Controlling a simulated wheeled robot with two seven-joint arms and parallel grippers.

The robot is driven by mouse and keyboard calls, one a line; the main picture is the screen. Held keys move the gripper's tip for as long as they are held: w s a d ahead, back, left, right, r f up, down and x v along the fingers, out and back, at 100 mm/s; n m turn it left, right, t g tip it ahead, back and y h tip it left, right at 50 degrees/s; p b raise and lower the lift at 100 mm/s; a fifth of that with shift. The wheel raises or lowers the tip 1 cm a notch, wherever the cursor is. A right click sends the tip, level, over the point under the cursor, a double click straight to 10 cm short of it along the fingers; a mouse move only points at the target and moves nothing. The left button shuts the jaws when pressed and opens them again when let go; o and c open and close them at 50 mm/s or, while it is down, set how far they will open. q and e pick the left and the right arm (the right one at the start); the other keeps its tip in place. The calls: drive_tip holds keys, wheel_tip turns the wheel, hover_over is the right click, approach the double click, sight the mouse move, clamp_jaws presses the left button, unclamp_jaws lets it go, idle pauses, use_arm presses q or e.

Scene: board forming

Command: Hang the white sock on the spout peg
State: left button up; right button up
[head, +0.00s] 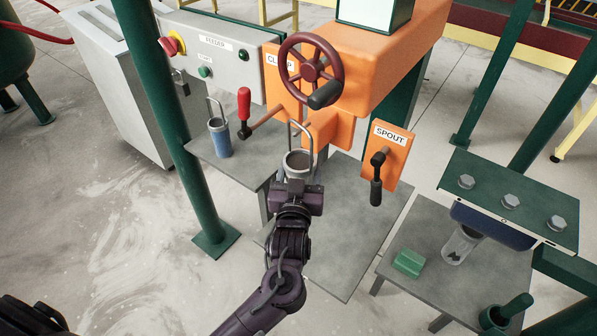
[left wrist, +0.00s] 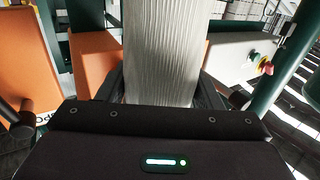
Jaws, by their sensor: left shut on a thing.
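The white sock (head: 299,162) is an open-topped cylinder with a wire loop standing above its rim. My left gripper (head: 297,185) is shut on it and holds it upright in front of the orange clamp machine. In the left wrist view the sock (left wrist: 163,50) shows as a tall white ribbed body rising between the fingers. The orange spout panel (head: 390,150), labelled SPOUT, is to the right of the sock and apart from it. A dark peg-like lever (head: 377,175) sticks out of the panel and hangs down. My right gripper is not in view.
A blue cylinder (head: 220,140) with a wire loop stands on the grey shelf (head: 240,168) to the left. A red-handled lever (head: 244,108) and a handwheel (head: 310,68) stick out nearby. A green post (head: 170,110) is left; a bolted green plate (head: 520,215) is right.

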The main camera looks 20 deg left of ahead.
use_arm(q)
drive_tip(key=shift+w+d+f, duration=0.1)
drive_tip(key=shift+d+f, duration=0.05)
drive_tip(key=shift+f, duration=0.15)
drive_tip(key=shift+c, duration=0.5)
